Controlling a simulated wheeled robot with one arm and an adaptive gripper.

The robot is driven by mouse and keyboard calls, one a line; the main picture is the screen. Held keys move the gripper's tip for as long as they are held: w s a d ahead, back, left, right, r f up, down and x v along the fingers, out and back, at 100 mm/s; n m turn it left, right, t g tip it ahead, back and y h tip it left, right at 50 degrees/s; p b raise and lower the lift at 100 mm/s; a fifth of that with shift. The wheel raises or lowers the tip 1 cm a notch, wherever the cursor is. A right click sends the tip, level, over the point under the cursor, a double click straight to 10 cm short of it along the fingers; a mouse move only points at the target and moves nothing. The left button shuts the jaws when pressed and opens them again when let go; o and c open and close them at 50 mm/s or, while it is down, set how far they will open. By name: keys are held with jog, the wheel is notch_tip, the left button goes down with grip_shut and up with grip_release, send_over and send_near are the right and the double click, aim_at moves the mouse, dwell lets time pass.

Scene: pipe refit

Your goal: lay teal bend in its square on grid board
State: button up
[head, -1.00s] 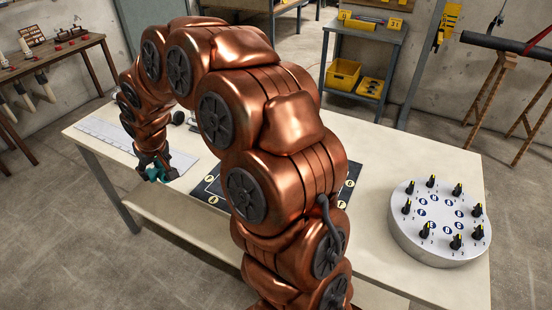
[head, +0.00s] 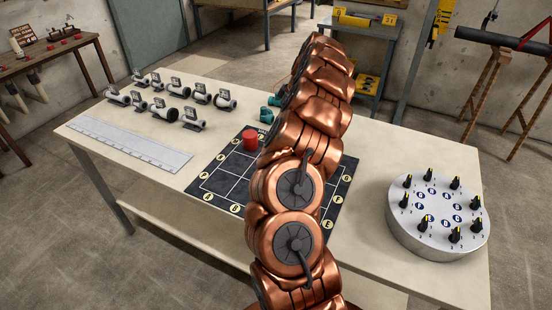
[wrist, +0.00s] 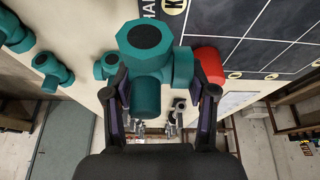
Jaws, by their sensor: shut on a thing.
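The teal bend (wrist: 152,90) is between the two fingers of my gripper (wrist: 160,92) in the wrist view, with its dark octagonal end (wrist: 144,34) facing the camera. My gripper is shut on it. The dark grid board (head: 228,166), with white lines and lettered cream discs on its border, lies on the table; its edge also shows at the upper right of the wrist view (wrist: 275,28). In the head view my arm covers the board's right part and my gripper. I cannot tell how high the bend is held.
A red cylinder (head: 250,140) stands on the board's far part. Other teal fittings (wrist: 48,72) lie beside the board. Several grey pipe fittings (head: 190,118) stand at the table's far left, near a white ruled strip (head: 130,145). A round dial stand (head: 437,222) is at right.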

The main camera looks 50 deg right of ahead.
jog(key=s+d, duration=0.2)
jog(key=s+d+f, duration=0.1)
jog(key=s+d, duration=0.3)
jog(key=s, duration=0.1)
jog(key=shift+d+f, duration=0.25)
jog(key=shift+w+a+r, duration=0.1)
jog(key=shift+a, duration=0.25)
jog(key=shift+w+a+n+p, duration=0.15)
jog(key=shift+w+a+p, duration=0.1)
jog(key=shift+a, duration=0.5)
jog(key=shift+w+a+n+p, duration=0.15)
jog(key=shift+a+p, duration=0.1)
jog(key=shift+a, duration=0.45)
jog(key=w+a+p, duration=0.1)
jog(key=a, duration=0.3)
jog(key=w+a+f+p, duration=0.1)
jog(key=a, duration=0.2)
jog(key=w+a+p, duration=0.1)
jog(key=a, duration=0.3)
jog(key=shift+a+f+p, duration=0.25)
jog(key=shift+a+p, duration=0.1)
jog(key=shift+f+p, duration=0.9)
jog(key=shift+f, duration=0.9)
jog(key=shift+f+b, duration=0.2)
jog(key=shift+b, duration=0.1)
jog(key=o, duration=1.2)
jog(key=shift+r, duration=0.1)
jog(key=shift+c, duration=0.2)
